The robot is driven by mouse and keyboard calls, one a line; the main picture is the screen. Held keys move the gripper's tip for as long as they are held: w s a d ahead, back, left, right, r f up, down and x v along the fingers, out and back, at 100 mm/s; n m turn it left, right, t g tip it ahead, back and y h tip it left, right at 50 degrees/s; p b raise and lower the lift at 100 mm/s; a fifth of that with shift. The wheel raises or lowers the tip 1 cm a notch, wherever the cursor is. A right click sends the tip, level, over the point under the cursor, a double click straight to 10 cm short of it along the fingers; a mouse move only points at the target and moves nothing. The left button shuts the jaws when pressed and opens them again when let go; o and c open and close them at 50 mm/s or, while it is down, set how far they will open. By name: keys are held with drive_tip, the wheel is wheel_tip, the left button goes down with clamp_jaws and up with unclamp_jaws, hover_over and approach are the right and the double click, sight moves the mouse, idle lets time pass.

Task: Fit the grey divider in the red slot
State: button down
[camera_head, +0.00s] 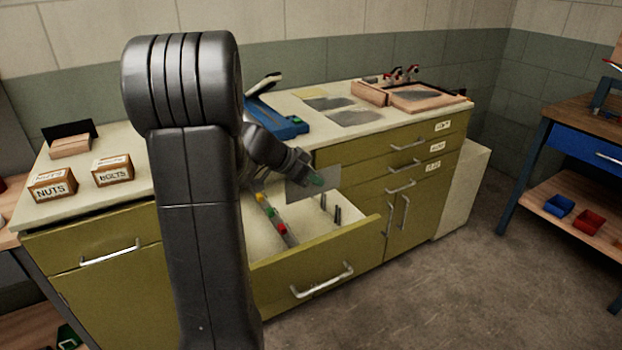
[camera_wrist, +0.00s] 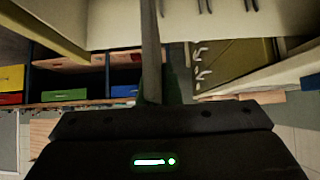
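The grey divider (camera_head: 325,186) is a thin, flat plate held upright above the open drawer (camera_head: 370,236). My gripper (camera_head: 313,180) is shut on its upper part. In the wrist view the divider (camera_wrist: 151,45) shows nearly edge-on, running up from the gripper (camera_wrist: 160,98). A strip inside the drawer carries a yellow mark (camera_head: 260,197), a green mark (camera_head: 271,213) and a red mark (camera_head: 282,230), the red one nearest the drawer front. Short dark slot posts (camera_head: 338,213) stand across from them. The divider appears clear of the slots; its exact height is unclear.
The drawer's front handle (camera_head: 322,281) faces the floor area. On the worktop are a nuts box (camera_head: 52,186), a bolts box (camera_head: 113,172), a blue tool (camera_head: 280,122) and a wooden tray (camera_head: 425,97). My arm hides part of the drawer's left side.

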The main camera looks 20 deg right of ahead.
sight(314, 195)
drive_tip(key=shift+f+b, duration=0.1)
drive_tip(key=shift+b, duration=0.6)
drive_tip(key=shift+f+b, duration=0.2)
drive_tip(key=shift+b, duration=0.15)
wheel_tip(314, 195, down, 5)
drive_tip(key=b, duration=0.6)
drive_tip(key=shift+f, duration=0.1)
drive_tip(key=shift+b, duration=1.75)
idle(0.7)
drive_tip(key=shift+f+b, duration=3.8)
drive_tip(key=shift+b, duration=0.55)
